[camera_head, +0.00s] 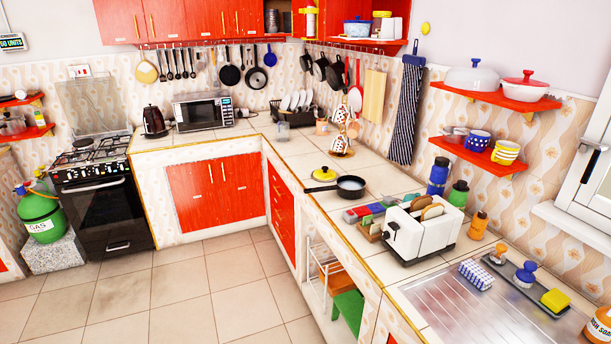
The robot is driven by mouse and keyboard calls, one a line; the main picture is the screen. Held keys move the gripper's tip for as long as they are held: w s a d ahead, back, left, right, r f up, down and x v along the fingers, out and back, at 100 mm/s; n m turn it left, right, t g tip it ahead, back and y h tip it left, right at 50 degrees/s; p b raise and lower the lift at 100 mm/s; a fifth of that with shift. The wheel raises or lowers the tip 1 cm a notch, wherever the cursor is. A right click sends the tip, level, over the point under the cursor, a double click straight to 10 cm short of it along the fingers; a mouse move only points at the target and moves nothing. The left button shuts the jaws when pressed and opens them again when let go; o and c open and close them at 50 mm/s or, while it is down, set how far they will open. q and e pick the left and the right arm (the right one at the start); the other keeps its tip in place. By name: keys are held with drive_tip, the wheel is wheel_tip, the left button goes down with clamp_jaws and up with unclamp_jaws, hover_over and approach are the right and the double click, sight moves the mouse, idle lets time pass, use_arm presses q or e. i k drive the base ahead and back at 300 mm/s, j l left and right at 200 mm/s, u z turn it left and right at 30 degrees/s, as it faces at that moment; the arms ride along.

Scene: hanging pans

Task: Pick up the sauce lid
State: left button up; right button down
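A yellow lid (325,174) with a dark knob lies on the tiled counter in the middle of the head view. It is the likeliest match for the sauce lid. A small dark pan (350,188) stands just in front and to the right of it, with its handle pointing left. The pan is uncovered. I cannot tell whether the lid and pan touch. Neither of my grippers shows in the head view.
A white toaster (421,230) with bread, several bottles and small colored boxes stand nearer on the counter (392,185). Pans hang on the back wall. The tiled floor (200,290) is clear.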

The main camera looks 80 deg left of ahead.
sight(323, 174)
drive_tip(key=u, duration=2.35)
drive_tip(key=i+z, duration=0.1)
drive_tip(key=z, duration=0.4)
drive_tip(key=j+z, duration=0.15)
drive_tip(key=z, duration=0.3)
drive_tip(key=i+j+z, duration=0.15)
drive_tip(key=z, duration=0.35)
drive_tip(key=i+j+z, duration=0.2)
drive_tip(key=j+z, duration=0.2)
drive_tip(key=j, duration=0.55)
drive_tip(key=j+z, duration=0.4)
drive_tip(key=j, duration=0.5)
drive_tip(key=j+z, duration=0.4)
drive_tip(key=j, duration=0.6)
drive_tip(key=k+j, duration=0.1)
drive_tip(key=j, duration=1.05)
drive_tip(key=k+j, duration=0.15)
drive_tip(key=j, duration=0.45)
drive_tip(key=k+j, duration=0.1)
drive_tip(key=j, duration=0.45)
drive_tip(key=i+z, duration=0.05)
